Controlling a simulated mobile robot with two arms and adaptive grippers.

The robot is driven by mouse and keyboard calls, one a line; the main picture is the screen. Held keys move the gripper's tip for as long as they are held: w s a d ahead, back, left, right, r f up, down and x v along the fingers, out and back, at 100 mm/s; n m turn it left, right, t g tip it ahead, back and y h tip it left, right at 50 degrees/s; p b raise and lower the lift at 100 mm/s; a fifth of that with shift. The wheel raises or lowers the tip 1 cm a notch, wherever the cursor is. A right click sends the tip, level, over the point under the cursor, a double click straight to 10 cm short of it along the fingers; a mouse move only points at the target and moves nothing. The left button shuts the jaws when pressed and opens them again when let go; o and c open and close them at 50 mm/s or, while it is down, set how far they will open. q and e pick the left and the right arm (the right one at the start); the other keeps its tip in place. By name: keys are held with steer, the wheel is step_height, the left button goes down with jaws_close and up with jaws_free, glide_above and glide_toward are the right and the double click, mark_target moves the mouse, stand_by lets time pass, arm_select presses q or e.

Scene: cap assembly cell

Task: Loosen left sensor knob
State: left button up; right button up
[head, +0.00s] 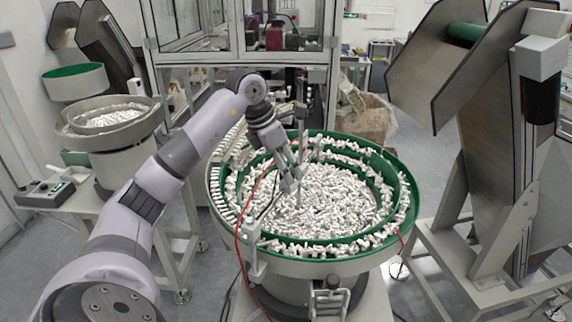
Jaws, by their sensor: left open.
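My left arm reaches in from the left, and my left gripper (290,176) hangs over the large feeder bowl (345,267). Its fingers are open and point down beside a thin upright sensor post (302,118) that stands above the bowl. The left sensor knob is too small to make out, and the fingers partly cover the area around the post's lower end. I cannot tell whether the fingers touch the post. My right gripper is not in view.
The bowl has green inner walls and is full of small white caps (325,205). A red cable (239,235) hangs over its front left side. A second feeder bowl (70,135) stands at the left. A steel hopper (500,190) stands at the right. A glazed machine frame (190,57) is behind.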

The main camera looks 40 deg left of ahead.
arm_select(q)
steer(key=shift+f, duration=0.15)
steer(key=shift+c, duration=0.2)
steer(key=c, duration=1.1)
